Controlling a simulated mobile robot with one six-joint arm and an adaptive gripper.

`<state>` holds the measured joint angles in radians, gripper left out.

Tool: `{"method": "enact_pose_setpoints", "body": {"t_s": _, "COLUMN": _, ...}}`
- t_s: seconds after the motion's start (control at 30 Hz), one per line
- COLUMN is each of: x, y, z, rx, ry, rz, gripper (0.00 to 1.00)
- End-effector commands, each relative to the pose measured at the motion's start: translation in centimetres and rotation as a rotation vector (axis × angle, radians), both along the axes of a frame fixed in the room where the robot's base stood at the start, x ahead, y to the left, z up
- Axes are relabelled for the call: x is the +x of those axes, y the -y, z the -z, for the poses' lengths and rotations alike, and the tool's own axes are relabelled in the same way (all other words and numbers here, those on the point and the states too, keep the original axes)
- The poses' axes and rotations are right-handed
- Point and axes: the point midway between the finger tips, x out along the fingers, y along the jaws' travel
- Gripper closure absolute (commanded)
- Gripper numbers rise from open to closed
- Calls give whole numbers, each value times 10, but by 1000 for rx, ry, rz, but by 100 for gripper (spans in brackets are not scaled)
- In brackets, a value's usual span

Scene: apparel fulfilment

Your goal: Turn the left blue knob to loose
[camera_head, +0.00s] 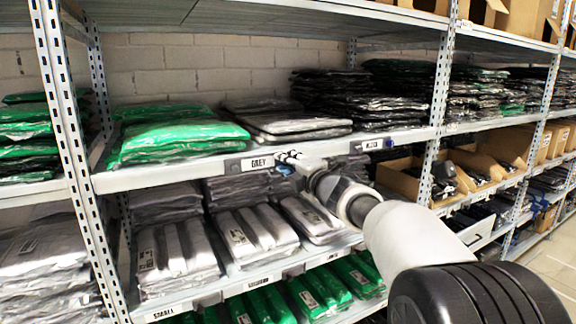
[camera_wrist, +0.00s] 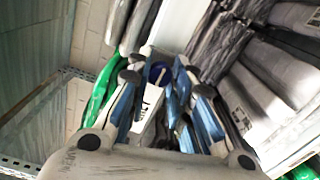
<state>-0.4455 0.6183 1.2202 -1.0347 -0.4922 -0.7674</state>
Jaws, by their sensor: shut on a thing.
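A blue knob (camera_wrist: 157,72) sits at the shelf's front edge, between the fingertips in the wrist view. My gripper (camera_wrist: 160,78) is closed around it, with a finger on each side; the fingers have blue pads. In the head view my gripper (camera_head: 287,160) is at the front edge of the middle shelf, just right of a label reading GREY (camera_head: 257,163). It hides most of the knob there, and I cannot tell how far the knob is turned. In the wrist view a white label (camera_wrist: 149,106) lies partly behind the fingers.
The middle shelf (camera_head: 160,178) holds green bags (camera_head: 180,138) and grey bags (camera_head: 285,121). Grey packs (camera_head: 260,228) lie on the shelf below. A metal upright (camera_head: 440,90) stands to the right, with open cardboard boxes (camera_head: 475,168) beyond it. The aisle floor is clear at far right.

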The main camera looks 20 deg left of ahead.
Motion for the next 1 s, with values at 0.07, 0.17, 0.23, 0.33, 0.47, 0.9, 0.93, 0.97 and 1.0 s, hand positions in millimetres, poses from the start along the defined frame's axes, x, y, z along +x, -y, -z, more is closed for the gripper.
{"method": "enact_pose_setpoints", "body": {"t_s": 0.07, "x": 0, "y": 0, "z": 0, "rx": 0, "ry": 1, "rz": 0, "gripper": 100}}
{"method": "enact_pose_setpoints", "body": {"t_s": 0.17, "x": 0, "y": 0, "z": -1, "rx": 0, "ry": 1, "rz": 0, "gripper": 100}}
{"method": "enact_pose_setpoints", "body": {"t_s": 0.23, "x": 0, "y": 0, "z": -1, "rx": 0, "ry": 1, "rz": 0, "gripper": 100}}
{"method": "enact_pose_setpoints", "body": {"t_s": 0.33, "x": 0, "y": 0, "z": -1, "rx": 1, "ry": 1, "rz": -1, "gripper": 77}}
{"method": "enact_pose_setpoints", "body": {"t_s": 0.47, "x": 0, "y": 0, "z": 0, "rx": 1, "ry": 1, "rz": 0, "gripper": 69}}
{"method": "enact_pose_setpoints", "body": {"t_s": 0.9, "x": 0, "y": 0, "z": 0, "rx": 1, "ry": -1, "rz": 0, "gripper": 59}}
{"method": "enact_pose_setpoints", "body": {"t_s": 0.93, "x": -1, "y": 1, "z": 0, "rx": 1, "ry": -1, "rz": 0, "gripper": 59}}
{"method": "enact_pose_setpoints", "body": {"t_s": 0.97, "x": -1, "y": 1, "z": -1, "rx": 1, "ry": 0, "rz": 0, "gripper": 59}}
{"method": "enact_pose_setpoints", "body": {"t_s": 1.0, "x": -2, "y": 3, "z": -1, "rx": 2, "ry": -1, "rz": 0, "gripper": 59}}
